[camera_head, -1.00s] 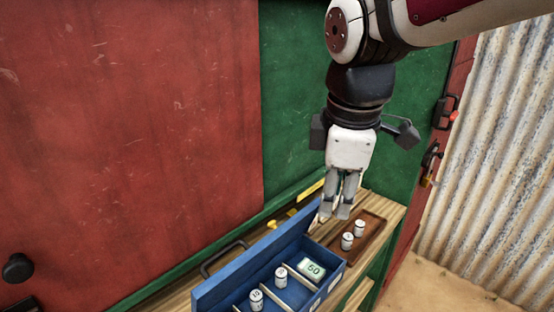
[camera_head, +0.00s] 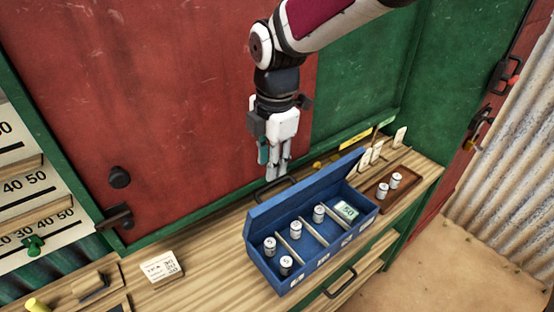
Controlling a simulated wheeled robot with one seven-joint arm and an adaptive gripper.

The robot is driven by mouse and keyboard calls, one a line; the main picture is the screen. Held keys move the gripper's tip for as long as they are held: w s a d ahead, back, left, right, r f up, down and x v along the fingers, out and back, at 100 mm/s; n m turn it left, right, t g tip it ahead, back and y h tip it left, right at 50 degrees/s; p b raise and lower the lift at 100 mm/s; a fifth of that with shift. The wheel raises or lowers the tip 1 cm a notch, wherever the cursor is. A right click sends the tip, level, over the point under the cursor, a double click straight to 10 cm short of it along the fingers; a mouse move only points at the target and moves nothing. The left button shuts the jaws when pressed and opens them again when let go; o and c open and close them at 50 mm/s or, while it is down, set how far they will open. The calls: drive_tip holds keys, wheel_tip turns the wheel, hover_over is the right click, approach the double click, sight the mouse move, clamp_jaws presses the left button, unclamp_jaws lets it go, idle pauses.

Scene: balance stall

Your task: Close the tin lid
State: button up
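The blue tin (camera_head: 283,289) stands on the wooden counter with its lid (camera_head: 303,195) raised upright along the back edge. Dividers split the inside into compartments. My gripper (camera_head: 278,178) hangs fingers down behind the raised lid, near a dark handle (camera_head: 278,188). It holds nothing that I can see. Its fingers look close together, but I cannot tell whether they are fully shut.
A brown tray (camera_head: 404,187) with two white cylinders stands right of the tin. A small printed block (camera_head: 162,268) lies on the counter (camera_head: 205,262) to the left. Red and green panels rise behind. The counter between block and tin is clear.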

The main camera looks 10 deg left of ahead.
sight(269, 185)
drive_tip(key=shift+w+a+f+p, duration=0.15)
drive_tip(key=shift+f+p, duration=0.05)
drive_tip(key=shift+f, duration=1.35)
drive_tip(key=shift+w+a+f+p, duration=0.1)
drive_tip(key=shift+f+p, duration=0.05)
drive_tip(key=shift+f, duration=1.4)
clamp_jaws()
